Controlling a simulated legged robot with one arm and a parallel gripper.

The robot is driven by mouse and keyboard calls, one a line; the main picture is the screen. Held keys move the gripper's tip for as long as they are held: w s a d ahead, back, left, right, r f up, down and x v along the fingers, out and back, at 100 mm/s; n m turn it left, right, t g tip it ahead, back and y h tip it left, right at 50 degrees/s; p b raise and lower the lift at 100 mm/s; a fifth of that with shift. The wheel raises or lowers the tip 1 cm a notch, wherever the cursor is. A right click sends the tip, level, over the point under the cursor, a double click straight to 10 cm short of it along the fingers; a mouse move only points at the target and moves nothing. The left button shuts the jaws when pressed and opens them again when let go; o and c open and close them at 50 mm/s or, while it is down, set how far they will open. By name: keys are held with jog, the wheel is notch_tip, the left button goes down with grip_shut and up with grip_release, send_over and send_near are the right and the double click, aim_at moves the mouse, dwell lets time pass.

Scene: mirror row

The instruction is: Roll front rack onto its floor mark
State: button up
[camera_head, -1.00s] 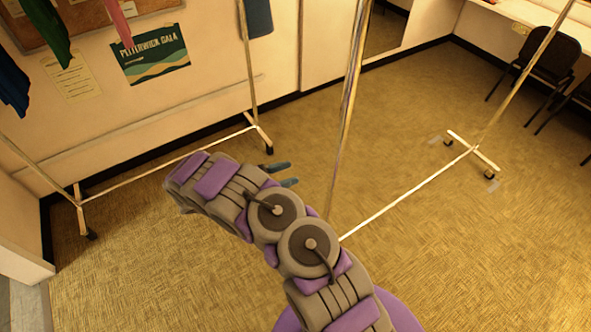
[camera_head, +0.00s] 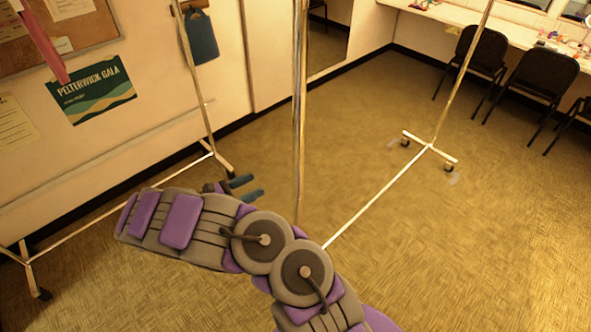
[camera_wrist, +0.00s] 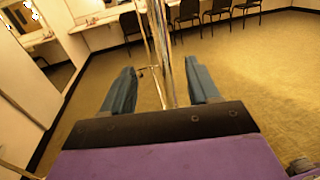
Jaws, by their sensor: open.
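The front rack is a metal frame with a near upright pole (camera_head: 299,110), a low base bar (camera_head: 375,198) and a far upright (camera_head: 462,70) on a wheeled foot (camera_head: 430,147). Faint pale tape marks (camera_head: 453,179) lie on the floor close by that foot's wheels. My gripper (camera_head: 243,188) is left of the near pole in the head view, partly hidden behind my arm. In the wrist view its two blue-grey fingers (camera_wrist: 161,88) are spread, with the metal poles (camera_wrist: 163,50) showing between them; contact cannot be told. The rack's near foot is hidden.
Black chairs (camera_head: 543,78) line the counter (camera_head: 520,28) at back right. A mirror (camera_head: 328,35) is on the back wall. Open carpet (camera_head: 480,250) lies to the right.

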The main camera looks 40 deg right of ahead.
aim_at(294, 167)
jog(key=d+b, duration=0.1)
jog(key=d, duration=0.4)
jog(key=s+d, duration=0.1)
jog(key=d, duration=0.5)
jog(key=s+d+b, duration=0.1)
jog(key=d, duration=0.5)
jog(key=shift+b, duration=0.35)
jog(key=shift+c, duration=0.2)
grip_shut()
